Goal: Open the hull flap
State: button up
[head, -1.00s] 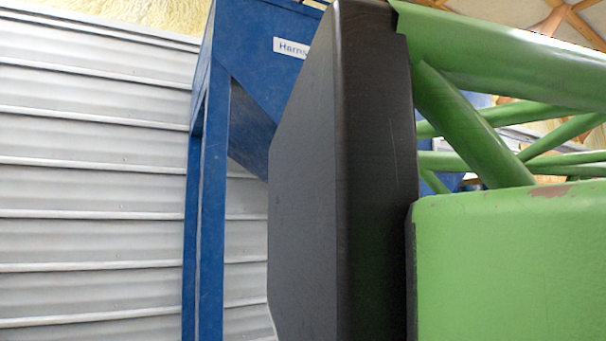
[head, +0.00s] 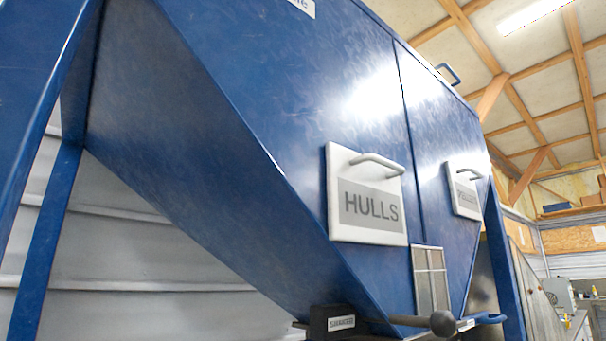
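The hull flap (head: 367,194) is a light grey plate with a darker band reading "HULLS". It sits on the sloping front of the blue hopper (head: 270,90), right of the middle in the head view. A light bar handle (head: 378,161) runs along its upper part. The flap looks closed against the hopper wall. My gripper is not in view.
A second light flap (head: 465,190) with a handle and an unreadable label is further right. Below are a mesh panel (head: 430,280), a black box marked "SHAKER" (head: 325,322) and a dark-knobbed lever (head: 443,323). Blue legs (head: 45,240) stand at left.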

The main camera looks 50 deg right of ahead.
aim_at(365, 206)
jog(key=z, duration=0.8)
